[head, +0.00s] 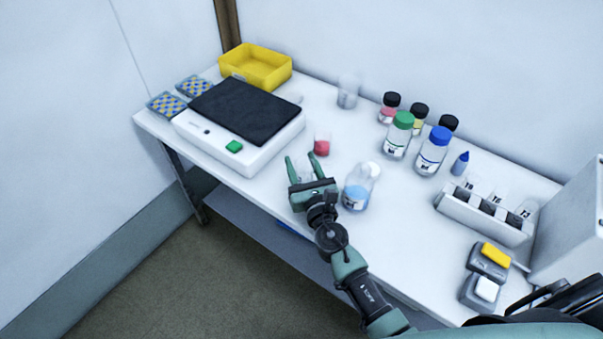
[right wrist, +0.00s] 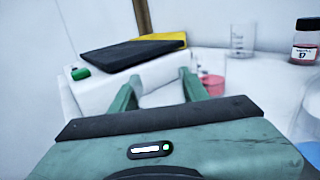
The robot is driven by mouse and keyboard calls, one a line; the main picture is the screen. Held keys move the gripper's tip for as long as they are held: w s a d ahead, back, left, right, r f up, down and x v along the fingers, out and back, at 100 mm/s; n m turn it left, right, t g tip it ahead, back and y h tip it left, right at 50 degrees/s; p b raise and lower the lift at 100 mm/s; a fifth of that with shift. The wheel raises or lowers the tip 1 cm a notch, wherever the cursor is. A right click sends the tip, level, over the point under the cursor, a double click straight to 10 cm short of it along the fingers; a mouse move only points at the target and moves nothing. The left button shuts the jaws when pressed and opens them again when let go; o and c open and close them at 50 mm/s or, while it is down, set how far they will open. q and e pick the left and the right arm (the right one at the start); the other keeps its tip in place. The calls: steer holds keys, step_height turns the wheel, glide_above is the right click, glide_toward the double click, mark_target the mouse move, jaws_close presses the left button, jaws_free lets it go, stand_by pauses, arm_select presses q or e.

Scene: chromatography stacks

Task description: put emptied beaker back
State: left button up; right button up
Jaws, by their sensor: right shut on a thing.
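My right gripper (head: 302,165) is over the front edge of the white table, left of the flask with blue liquid. It is shut on a clear, empty-looking beaker (head: 308,173), which shows only faintly between the fingers. In the right wrist view the fingers (right wrist: 160,88) point toward the scale, and the held beaker is hard to make out. A second clear beaker (head: 348,92) stands at the back of the table; it also shows in the right wrist view (right wrist: 243,40). A small beaker with pink-red contents (head: 321,145) stands just beyond the gripper. My left gripper is not in view.
A white scale with a black plate (head: 245,109) and a yellow tray (head: 256,66) are at the left. The flask with blue liquid (head: 358,190) is close on the right. Several capped bottles (head: 433,152) and a white rack (head: 482,218) stand farther right.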

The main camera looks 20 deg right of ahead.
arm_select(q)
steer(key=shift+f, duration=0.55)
arm_select(e)
steer(key=shift+f, duration=0.7)
steer(key=shift+f+b, duration=0.2)
steer(key=shift+b, duration=0.1)
steer(key=o, duration=1.4)
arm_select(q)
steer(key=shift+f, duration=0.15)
arm_select(e)
steer(key=shift+r, duration=0.1)
steer(key=shift+r+p, duration=0.25)
steer(key=shift+p, duration=0.1)
steer(key=s, duration=0.3)
steer(key=s+b, duration=0.1)
steer(key=s, duration=0.6)
steer(key=shift+s+f+b, duration=0.3)
steer(key=shift+s+b, duration=0.05)
steer(key=shift+b, duration=0.05)
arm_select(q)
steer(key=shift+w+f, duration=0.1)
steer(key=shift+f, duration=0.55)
arm_select(e)
steer(key=shift+s+r, duration=0.15)
steer(key=shift+s, duration=0.5)
